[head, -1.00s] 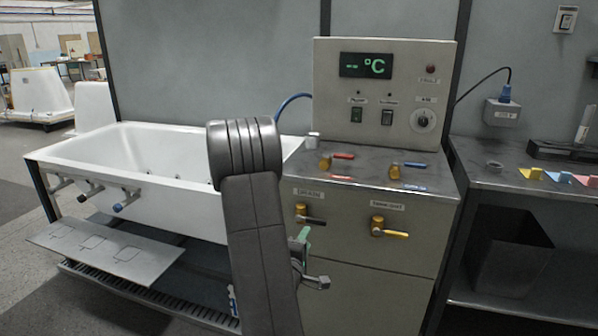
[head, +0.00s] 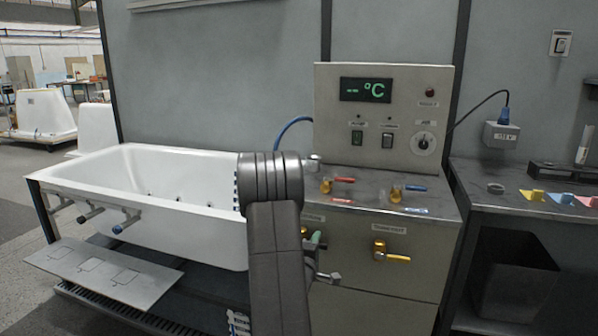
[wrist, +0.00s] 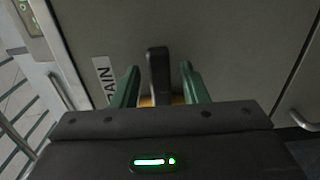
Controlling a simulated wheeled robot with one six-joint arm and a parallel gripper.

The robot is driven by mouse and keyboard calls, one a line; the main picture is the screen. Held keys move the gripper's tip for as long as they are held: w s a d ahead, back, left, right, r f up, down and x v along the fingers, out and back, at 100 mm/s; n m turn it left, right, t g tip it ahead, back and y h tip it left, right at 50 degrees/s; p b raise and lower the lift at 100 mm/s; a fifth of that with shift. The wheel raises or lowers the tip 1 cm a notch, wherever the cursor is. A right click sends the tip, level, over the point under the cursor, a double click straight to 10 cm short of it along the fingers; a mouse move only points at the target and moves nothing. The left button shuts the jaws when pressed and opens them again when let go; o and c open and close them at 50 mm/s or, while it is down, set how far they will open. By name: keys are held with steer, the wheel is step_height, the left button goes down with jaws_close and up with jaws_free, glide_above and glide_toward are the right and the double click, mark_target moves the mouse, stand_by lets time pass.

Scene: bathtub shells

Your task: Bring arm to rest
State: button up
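My gripper (wrist: 159,72) shows in the wrist view with its two green fingers apart. The dark drain lever (wrist: 157,58) stands between them, with a visible gap on each side, so the fingers are not closed on it. A bit of the yellow valve body shows below the lever, and part of the drain label (wrist: 104,78) lies to its left. In the head view my arm covers most of the drain valve (head: 304,232). One green finger of my gripper (head: 314,240) shows just right of my arm, in front of the cabinet.
The control cabinet (head: 373,290) carries another yellow-handled valve (head: 390,253) right of the drain, and red and blue levers (head: 338,184) on top. The white bathtub (head: 185,220) stands left. A side bench (head: 510,203) stands right. Grey floor lies open at far left.

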steer(key=v, duration=1.4)
steer(key=x, duration=1.3)
steer(key=shift+w+d, duration=0.15)
steer(key=shift+w, duration=0.25)
steer(key=shift+w+f+m+b, duration=0.2)
steer(key=shift+f+m+b, duration=0.1)
steer(key=shift+b, duration=0.05)
steer(key=shift+f+m+b, duration=0.25)
steer(key=shift+m+b, duration=0.25)
steer(key=shift+m, duration=0.4)
steer(key=shift+s, duration=0.1)
